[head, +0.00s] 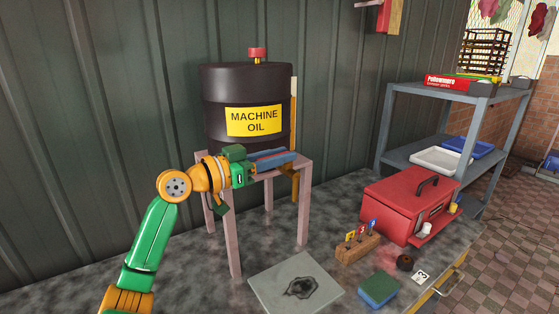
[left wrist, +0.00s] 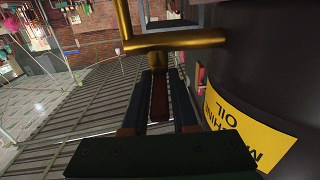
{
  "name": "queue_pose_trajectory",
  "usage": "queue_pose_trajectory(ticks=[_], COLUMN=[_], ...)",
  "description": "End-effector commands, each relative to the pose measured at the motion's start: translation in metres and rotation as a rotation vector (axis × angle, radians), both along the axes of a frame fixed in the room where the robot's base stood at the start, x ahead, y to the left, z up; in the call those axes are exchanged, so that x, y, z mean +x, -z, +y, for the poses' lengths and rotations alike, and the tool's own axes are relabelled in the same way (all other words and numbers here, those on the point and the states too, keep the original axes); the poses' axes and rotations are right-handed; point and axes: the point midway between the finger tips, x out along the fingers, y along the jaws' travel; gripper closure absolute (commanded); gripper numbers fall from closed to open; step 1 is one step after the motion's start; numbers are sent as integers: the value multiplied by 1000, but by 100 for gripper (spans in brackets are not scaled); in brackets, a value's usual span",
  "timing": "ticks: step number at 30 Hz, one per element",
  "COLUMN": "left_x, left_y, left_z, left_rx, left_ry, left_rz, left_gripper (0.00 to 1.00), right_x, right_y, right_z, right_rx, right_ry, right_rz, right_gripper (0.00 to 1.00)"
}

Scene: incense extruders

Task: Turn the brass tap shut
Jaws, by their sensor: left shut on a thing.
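The brass tap (head: 291,171) is at the lower right side of the black machine oil drum (head: 228,88), partly hidden behind my left gripper (head: 284,158). In the left wrist view the brass tap (left wrist: 175,41) shows as a horizontal pipe with an upright piece, just beyond the fingertips. My left gripper (left wrist: 160,78) is shut on the tap's dark red handle (left wrist: 158,102), which lies lengthwise between the fingers. The drum's yellow label (left wrist: 243,132) is beside the fingers. I cannot tell from these views how far the tap is turned. My right gripper is not in view.
The drum stands on a pinkish stand (head: 304,205). A grey shelf (head: 400,130) stands right.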

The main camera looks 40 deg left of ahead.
Motion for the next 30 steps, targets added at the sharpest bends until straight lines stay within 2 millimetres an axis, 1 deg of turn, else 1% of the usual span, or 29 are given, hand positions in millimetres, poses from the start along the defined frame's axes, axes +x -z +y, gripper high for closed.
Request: queue_pose_trajectory(ticks=[6, 18, 19, 20, 21, 22, 30], left_x=[0, 0, 0, 0, 0, 0, -1], left_y=[1, 1, 2, 2, 2, 1, 2], left_z=[0, -1, -1, -1, -1, -1, 0], left_rx=[-1, 0, 0, 0, 0, 0, -1], left_ry=[35, 43, 43, 43, 43, 43, 42], left_rz=[2, 5, 5, 5, 5, 5, 4], left_gripper=[100, 100, 71, 63, 52, 50, 50], right_x=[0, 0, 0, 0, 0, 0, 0], right_y=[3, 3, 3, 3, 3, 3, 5], right_z=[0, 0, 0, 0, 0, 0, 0], right_rx=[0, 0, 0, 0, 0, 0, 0], right_ry=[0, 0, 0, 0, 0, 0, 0], right_rz=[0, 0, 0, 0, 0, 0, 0], right_gripper=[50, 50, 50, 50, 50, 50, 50])
